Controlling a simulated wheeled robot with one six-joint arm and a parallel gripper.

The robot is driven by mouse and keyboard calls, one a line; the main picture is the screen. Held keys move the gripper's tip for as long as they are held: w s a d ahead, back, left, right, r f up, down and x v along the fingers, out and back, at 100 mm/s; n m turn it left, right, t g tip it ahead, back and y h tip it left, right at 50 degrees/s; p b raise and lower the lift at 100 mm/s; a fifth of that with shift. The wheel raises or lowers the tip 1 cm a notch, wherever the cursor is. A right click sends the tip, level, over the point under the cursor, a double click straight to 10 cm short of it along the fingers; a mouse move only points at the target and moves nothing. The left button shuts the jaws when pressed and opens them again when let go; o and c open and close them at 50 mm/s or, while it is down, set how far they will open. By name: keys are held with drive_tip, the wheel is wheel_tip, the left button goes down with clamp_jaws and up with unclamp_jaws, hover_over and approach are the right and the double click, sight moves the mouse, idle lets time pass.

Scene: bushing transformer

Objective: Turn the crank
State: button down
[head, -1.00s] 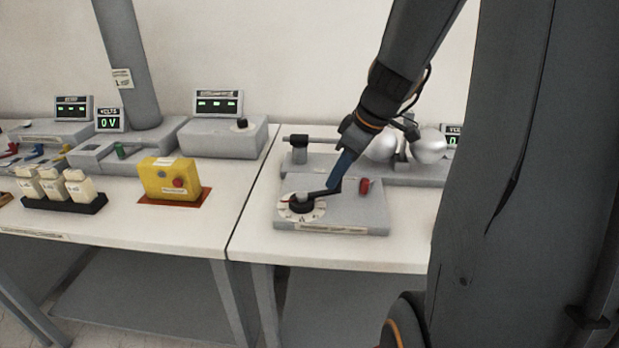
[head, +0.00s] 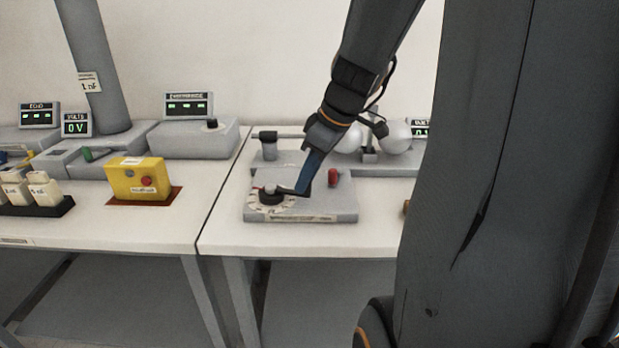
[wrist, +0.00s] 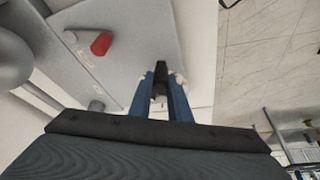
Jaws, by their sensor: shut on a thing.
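The crank (head: 283,191) is a black arm on a round black hub over a white dial, on the grey box (head: 325,208) on the right table. Its arm points right from the hub in the head view. My gripper (head: 301,189) comes down from above, its blue fingers shut at the outer end of the crank arm. In the wrist view the crank (wrist: 161,72) shows as a dark bar between the fingertips of my gripper (wrist: 160,80). The fingers hide the crank's handle. A red knob (head: 333,177) sits on the same box, right of the fingers.
White spheres (head: 397,136) on a grey base stand behind the box. A grey post (head: 268,147) stands behind the dial. A gap separates the tables. The right table's front strip is clear.

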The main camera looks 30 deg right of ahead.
drive_tip(key=shift+a, duration=0.1)
idle(0.3)
drive_tip(key=c, duration=1.6)
unclamp_jaws()
drive_tip(key=shift+a, duration=0.1)
drive_tip(key=shift+c, duration=0.2)
drive_tip(key=shift+d+r, duration=0.15)
drive_tip(key=shift+d, duration=0.05)
drive_tip(key=v, duration=0.7)
drive_tip(key=shift+r, duration=0.2)
drive_tip(key=shift+s, duration=0.15)
